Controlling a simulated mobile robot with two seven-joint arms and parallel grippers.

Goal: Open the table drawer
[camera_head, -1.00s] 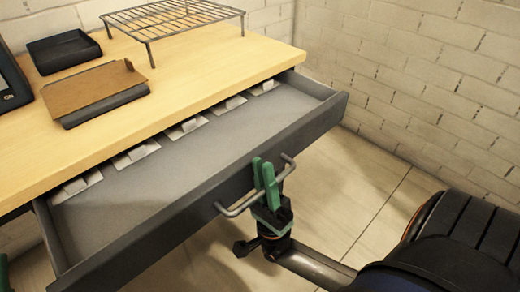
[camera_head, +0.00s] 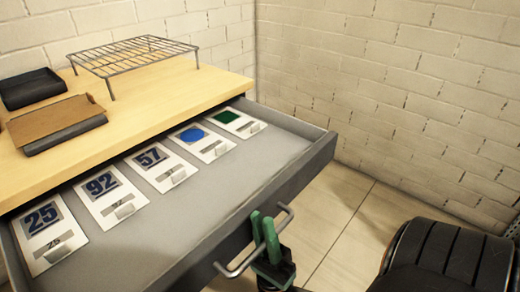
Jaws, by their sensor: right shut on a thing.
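The table drawer (camera_head: 205,190) is grey and stands pulled well out from under the light wood tabletop (camera_head: 180,110). A bar handle (camera_head: 284,221) is fixed to its front panel. My right gripper (camera_head: 264,232), with green fingers, is shut on the handle near its middle. Inside the drawer, a row of white cards lies along the back. They show a 25 (camera_head: 45,235), a 92 (camera_head: 108,195), a 57 (camera_head: 160,166), a blue circle (camera_head: 200,141) and a green patch (camera_head: 232,120). My left gripper is out of view.
A wire rack (camera_head: 135,52) stands on the tabletop at the back. A black tray (camera_head: 32,88) and a brown board on a dark base (camera_head: 58,122) lie at the left. A white brick wall (camera_head: 400,90) is behind.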

